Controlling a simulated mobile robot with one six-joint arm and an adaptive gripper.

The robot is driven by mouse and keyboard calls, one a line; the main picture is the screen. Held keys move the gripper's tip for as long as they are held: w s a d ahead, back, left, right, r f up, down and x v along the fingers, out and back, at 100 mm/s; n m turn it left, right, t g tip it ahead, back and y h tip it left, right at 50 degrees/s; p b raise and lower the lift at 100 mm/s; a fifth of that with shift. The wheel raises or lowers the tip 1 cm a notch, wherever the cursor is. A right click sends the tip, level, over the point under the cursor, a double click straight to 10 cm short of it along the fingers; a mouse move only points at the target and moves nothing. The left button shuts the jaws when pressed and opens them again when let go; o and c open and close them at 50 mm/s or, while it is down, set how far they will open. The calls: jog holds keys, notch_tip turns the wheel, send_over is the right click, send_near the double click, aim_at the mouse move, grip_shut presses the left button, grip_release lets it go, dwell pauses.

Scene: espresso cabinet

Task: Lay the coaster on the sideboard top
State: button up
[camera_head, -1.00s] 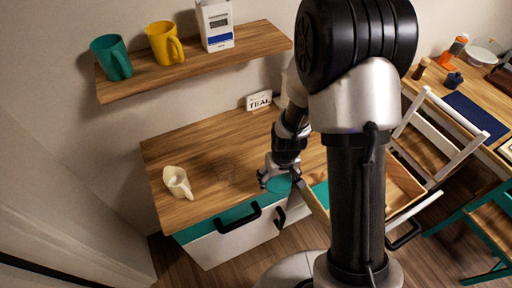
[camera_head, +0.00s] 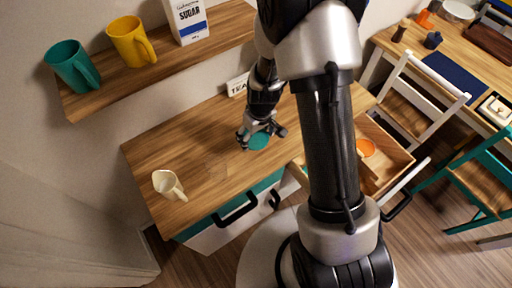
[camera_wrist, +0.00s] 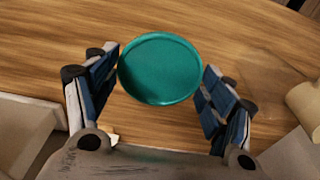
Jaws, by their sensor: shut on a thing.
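The coaster is a round teal disc with a low rim. In the wrist view the coaster (camera_wrist: 159,68) sits between the two fingers of my gripper (camera_wrist: 161,82), which is shut on it. In the head view the coaster (camera_head: 259,141) shows just under my gripper (camera_head: 262,135), over the right part of the wooden sideboard top (camera_head: 200,150). The wood fills the background behind it in the wrist view. I cannot tell whether the coaster touches the wood or hangs a little above it.
A cream jug (camera_head: 168,186) stands at the sideboard's left. A TEA sign (camera_head: 237,84) is at its back edge. An open drawer (camera_head: 385,150) with an orange round thing is to the right. A shelf (camera_head: 160,65) with mugs hangs above. The middle of the top is clear.

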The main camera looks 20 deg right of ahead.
aim_at(256, 147)
notch_tip(256, 147, down, 7)
jog(key=shift+f+b, duration=0.2)
jog(key=shift+b, duration=1)
jog(key=shift+f, duration=0.1)
jog(key=shift+f, duration=0.15)
jog(key=o, duration=1.1)
